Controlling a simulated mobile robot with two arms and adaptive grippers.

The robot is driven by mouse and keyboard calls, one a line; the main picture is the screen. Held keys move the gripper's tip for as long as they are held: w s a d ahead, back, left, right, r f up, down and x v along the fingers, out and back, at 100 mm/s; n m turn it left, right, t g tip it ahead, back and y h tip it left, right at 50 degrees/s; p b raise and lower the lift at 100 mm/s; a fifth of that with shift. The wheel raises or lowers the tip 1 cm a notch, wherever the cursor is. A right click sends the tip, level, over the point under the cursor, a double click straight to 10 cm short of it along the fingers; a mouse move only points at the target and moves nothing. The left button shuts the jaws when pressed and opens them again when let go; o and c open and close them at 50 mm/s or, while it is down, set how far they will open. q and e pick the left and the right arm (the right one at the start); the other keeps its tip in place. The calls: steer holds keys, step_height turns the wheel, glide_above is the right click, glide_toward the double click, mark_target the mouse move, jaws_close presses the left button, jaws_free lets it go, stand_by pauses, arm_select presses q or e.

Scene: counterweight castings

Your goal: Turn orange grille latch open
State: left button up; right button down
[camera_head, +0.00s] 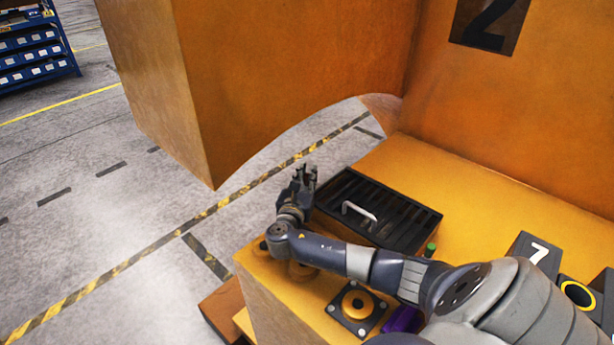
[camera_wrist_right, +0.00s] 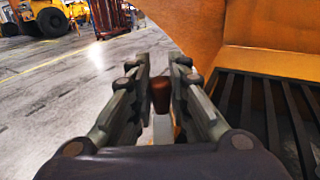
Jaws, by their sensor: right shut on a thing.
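The black slatted grille (camera_head: 400,212) with a pale handle (camera_head: 359,213) lies on the orange machine ledge. In the right wrist view its slats (camera_wrist_right: 285,105) show at the right. My right gripper (camera_head: 306,175) is at the grille's left end. In the right wrist view my right gripper (camera_wrist_right: 158,75) is closed around a reddish-brown knob on a pale strip, which looks like the orange latch (camera_wrist_right: 161,95). The fingers hide its sides, and in the head view I cannot make it out. My left gripper is not in view.
A large orange block (camera_head: 270,80) overhangs at the back left. An orange round fitting on a dark plate (camera_head: 356,302) and a purple item (camera_head: 402,320) sit below my right forearm. A green-topped piece (camera_head: 430,249) stands near the grille. Open floor (camera_head: 90,210) lies left.

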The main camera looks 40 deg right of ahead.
steer(key=shift+g, duration=0.3)
steer(key=m+g+h, duration=0.2)
steer(key=g, duration=0.1)
steer(key=shift+w+m+b, duration=0.1)
steer(key=shift+m+b, duration=0.3)
steer(key=shift+m+g+h+b, duration=0.4)
steer(key=shift+m+g+b, duration=0.55)
steer(key=shift+g, duration=0.85)
steer(key=shift+m+g, duration=0.45)
steer(key=shift+g, duration=0.05)
steer(key=c, duration=1.5)
jaws_free()
